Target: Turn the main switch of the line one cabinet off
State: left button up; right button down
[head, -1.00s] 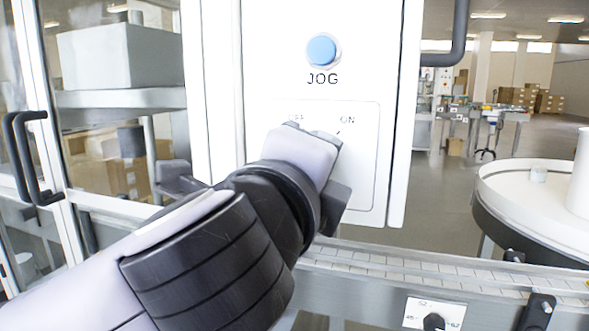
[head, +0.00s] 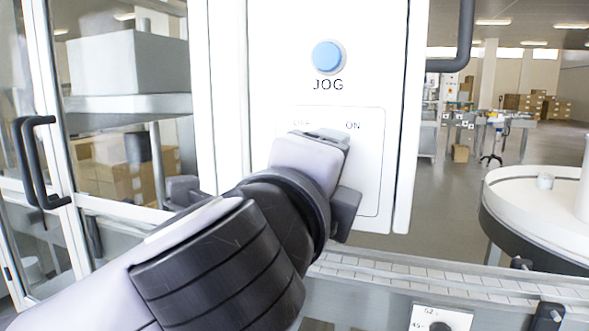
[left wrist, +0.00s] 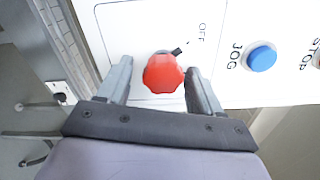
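The main switch is a red knob (left wrist: 163,73) on the white cabinet panel (left wrist: 125,35). In the left wrist view its black pointer (left wrist: 179,48) is directed towards the OFF label (left wrist: 201,33). My left gripper (left wrist: 160,82) is open, with one finger on each side of the knob. The right-hand finger is very close to it; I cannot tell if it touches. In the head view my left gripper (head: 325,145) is against the panel below the OFF and ON labels and hides the knob. My right gripper is not in view.
A blue JOG button (head: 328,57) is above the switch plate; it also shows in the left wrist view (left wrist: 261,57). A conveyor (head: 400,275) runs below the cabinet. A round white table (head: 520,195) stands at right, a glass door with black handles (head: 35,165) at left.

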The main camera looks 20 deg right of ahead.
pick_arm(q)
jog(key=shift+a, duration=0.1)
jog(key=b+v, duration=0.1)
jog(key=v, duration=0.6)
dwell(0.4)
